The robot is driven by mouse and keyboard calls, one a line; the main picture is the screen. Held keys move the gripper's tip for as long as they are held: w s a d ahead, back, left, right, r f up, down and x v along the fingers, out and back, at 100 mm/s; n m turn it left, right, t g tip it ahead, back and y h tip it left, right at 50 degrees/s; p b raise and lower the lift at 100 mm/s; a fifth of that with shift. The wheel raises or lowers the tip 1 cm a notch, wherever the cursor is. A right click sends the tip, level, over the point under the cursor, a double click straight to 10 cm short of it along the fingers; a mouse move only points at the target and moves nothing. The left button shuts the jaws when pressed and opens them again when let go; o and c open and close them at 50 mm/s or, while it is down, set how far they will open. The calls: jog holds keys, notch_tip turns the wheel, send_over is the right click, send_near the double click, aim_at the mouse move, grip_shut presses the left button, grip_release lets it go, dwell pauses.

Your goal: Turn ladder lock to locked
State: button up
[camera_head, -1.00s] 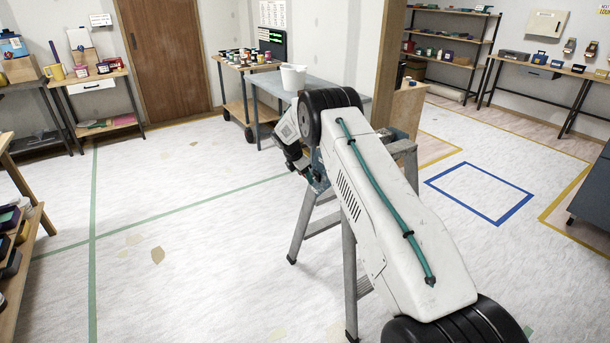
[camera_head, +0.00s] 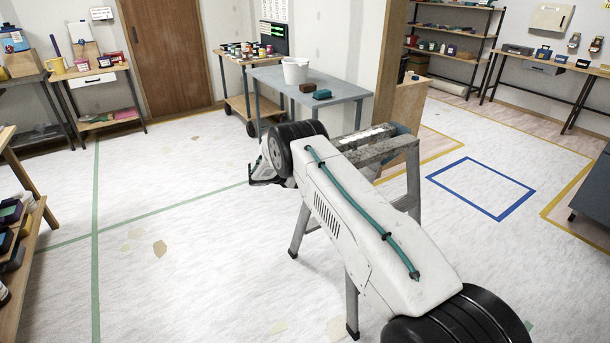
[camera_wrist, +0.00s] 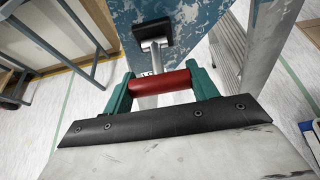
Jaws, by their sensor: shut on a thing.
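The stepladder (camera_head: 413,185) stands mid-floor, partly hidden behind my arm. In the wrist view its scuffed blue panel (camera_wrist: 200,25) fills the top. The ladder lock shows there as a red crosswise grip (camera_wrist: 162,83) on a metal stem, which runs up to a black block (camera_wrist: 152,31) at the blue panel. My gripper (camera_wrist: 166,86) has its teal fingers at both ends of the red grip and is shut on it. In the head view my gripper (camera_head: 264,172) is at the ladder's left side, mostly hidden by my wrist, and the lock is not visible.
A grey table (camera_head: 340,88) with a white bucket (camera_head: 295,71) and two small blocks stands behind the ladder. A wooden post (camera_head: 388,60) rises near it. The floor at left is open. A shelf with tins (camera_head: 20,225) stands at the left edge.

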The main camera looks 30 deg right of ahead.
jog(key=shift+d+f+h, duration=0.15)
jog(key=shift+f+h, duration=0.6)
jog(key=shift+h, duration=0.45)
jog(key=shift+d+f+h, duration=0.15)
jog(key=shift+f+h, duration=0.05)
jog(key=shift+h, duration=0.4)
jog(key=shift+d+f+h, duration=0.15)
jog(key=shift+f+h, duration=0.05)
jog(key=shift+h, duration=0.4)
jog(key=o, duration=1)
jog(key=shift+d, duration=0.1)
jog(key=a, duration=0.8)
jog(key=shift+s, duration=0.15)
